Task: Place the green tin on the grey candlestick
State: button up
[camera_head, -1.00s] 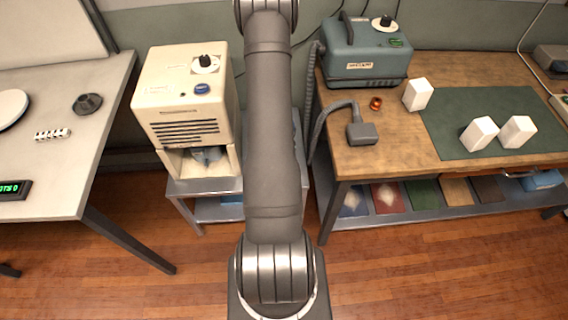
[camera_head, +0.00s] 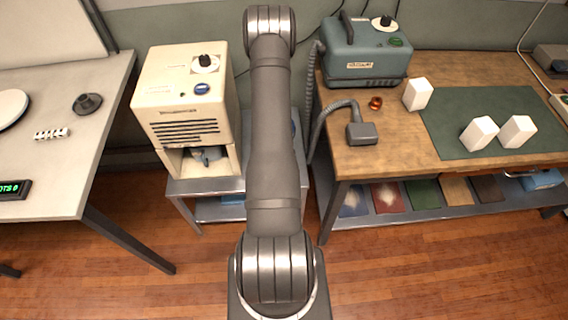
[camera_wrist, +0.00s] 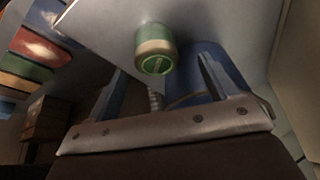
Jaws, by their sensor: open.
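The green tin (camera_wrist: 155,42), with a pale band and a green end with a mark, shows in the wrist view against a pale grey surface. My gripper (camera_wrist: 160,66) is open, its two blue-grey fingers apart on either side of the tin's lower end in the picture. The tin appears beyond the fingertips, and I cannot tell the gap. In the head view my arm hides the gripper and tin. A small dark grey piece with a wide base and a raised cup, apparently the grey candlestick (camera_head: 88,103), stands on the left table.
A cream machine (camera_head: 190,100) stands on a metal cart beside my arm. The wooden bench (camera_head: 385,160) at right holds a teal machine (camera_head: 365,55) and several white blocks. The left table (camera_head: 60,180) has bare room around the candlestick. A blue object (camera_wrist: 215,58) lies beside the tin.

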jog(key=shift+d+x, duration=0.1)
jog(key=shift+x, duration=1.4)
jog(key=shift+d+x, duration=0.15)
jog(key=shift+x, duration=1.35)
jog(key=shift+c, duration=0.5)
jog(key=c, duration=1.1)
jog(key=shift+s+r, duration=0.1)
jog(key=shift+r, duration=0.1)
